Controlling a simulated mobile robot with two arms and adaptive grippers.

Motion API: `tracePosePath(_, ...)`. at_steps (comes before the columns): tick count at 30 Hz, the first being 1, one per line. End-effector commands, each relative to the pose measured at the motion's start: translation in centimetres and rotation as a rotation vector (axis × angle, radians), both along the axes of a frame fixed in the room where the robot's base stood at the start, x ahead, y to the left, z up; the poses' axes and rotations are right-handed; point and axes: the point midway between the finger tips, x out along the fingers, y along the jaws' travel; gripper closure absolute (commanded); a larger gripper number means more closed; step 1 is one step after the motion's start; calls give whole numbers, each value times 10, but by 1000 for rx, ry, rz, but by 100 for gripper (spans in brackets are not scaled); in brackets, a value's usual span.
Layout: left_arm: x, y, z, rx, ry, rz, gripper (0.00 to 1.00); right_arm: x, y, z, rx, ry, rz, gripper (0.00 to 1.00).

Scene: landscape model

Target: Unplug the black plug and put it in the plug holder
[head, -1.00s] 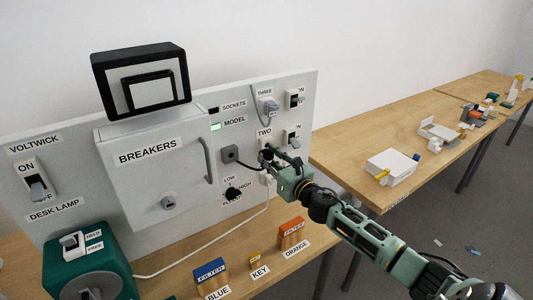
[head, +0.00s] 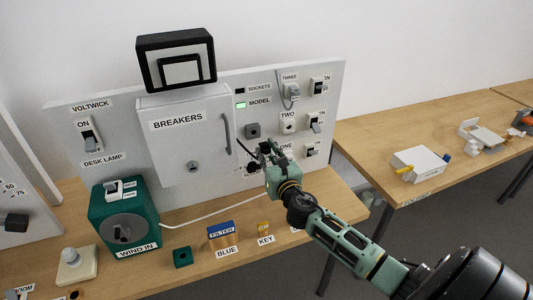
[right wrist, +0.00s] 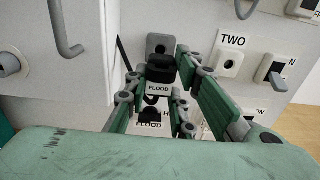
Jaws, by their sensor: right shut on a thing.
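The black plug (right wrist: 160,70) is between the fingers of my right gripper (right wrist: 158,72), with a FLOOD label on it. In the right wrist view it sits just in front of and below a grey square block with a dark opening (right wrist: 160,44), apparently the plug holder. I cannot tell whether the plug touches it. The block also shows on the panel in the head view (head: 252,131). My right gripper (head: 266,152) is shut on the plug, below and right of the block. Socket TWO (head: 288,123) is empty. My left gripper is out of view.
The breaker box (head: 190,150) and its handle (head: 226,133) stand left of the gripper. Socket ONE is partly hidden by my gripper. A white cord (head: 200,213) runs over the table. A green winder (head: 124,225) and blue filter (head: 221,232) stand in front.

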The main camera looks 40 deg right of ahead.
Motion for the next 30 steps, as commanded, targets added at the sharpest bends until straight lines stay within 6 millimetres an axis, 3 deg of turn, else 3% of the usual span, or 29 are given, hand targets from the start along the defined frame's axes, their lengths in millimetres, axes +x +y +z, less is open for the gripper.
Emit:
tracePosePath(6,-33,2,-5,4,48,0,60,17,-4,0,0,-2,-1,100)
tracePosePath(10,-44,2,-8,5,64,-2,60,29,-7,1,0,-2,-1,100)
tracePosePath(14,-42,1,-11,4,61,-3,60,41,-10,0,1,-2,0,100)
tracePosePath(23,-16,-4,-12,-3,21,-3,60,55,-13,0,1,-1,1,100)
tracePosePath(30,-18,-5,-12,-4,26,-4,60,56,-14,1,1,-1,0,100)
